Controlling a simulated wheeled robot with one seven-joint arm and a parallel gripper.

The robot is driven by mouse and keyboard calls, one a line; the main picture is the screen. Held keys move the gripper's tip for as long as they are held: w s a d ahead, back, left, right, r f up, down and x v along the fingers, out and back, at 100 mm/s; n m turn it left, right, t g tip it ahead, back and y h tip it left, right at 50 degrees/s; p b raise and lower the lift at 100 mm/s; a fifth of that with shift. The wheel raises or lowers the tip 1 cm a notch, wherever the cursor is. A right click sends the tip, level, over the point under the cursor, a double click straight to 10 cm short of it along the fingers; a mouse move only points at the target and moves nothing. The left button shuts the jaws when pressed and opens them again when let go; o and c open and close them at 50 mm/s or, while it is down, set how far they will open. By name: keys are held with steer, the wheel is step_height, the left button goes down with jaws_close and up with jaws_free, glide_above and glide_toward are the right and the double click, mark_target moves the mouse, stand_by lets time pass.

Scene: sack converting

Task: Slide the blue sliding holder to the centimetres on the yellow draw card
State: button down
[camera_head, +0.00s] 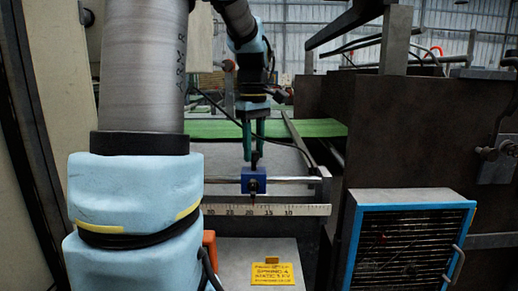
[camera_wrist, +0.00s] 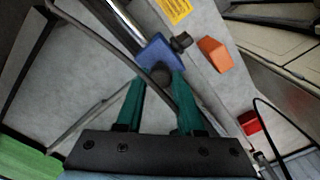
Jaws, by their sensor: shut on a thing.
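The blue sliding holder (camera_head: 254,181) sits on a metal rail (camera_head: 292,180) above a pale ruler (camera_head: 300,210). Ruler numbers fall from left to right; the holder is above about the 20 mark, though small print makes the exact reading unsure. My gripper (camera_head: 254,158) points down with green fingers shut on the holder's dark top knob. In the wrist view the fingers of my gripper (camera_wrist: 160,78) flank the round knob beside the blue holder (camera_wrist: 158,51). The yellow draw card (camera_head: 272,274) lies on the grey surface below the ruler; its centimetre figure is not legible to me.
An orange block (camera_wrist: 215,54) lies near the rail. A blue-framed grille box (camera_head: 408,245) stands at the right beside a brown machine body (camera_head: 395,130). My arm hides the ruler's left part. A green strip (camera_head: 310,128) runs behind.

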steer(key=a, duration=0.6)
steer(key=c, duration=0.5)
jaws_free()
step_height(320, 180, up, 11)
steer(key=shift+f+b, duration=0.1)
steer(key=shift+b, duration=0.2)
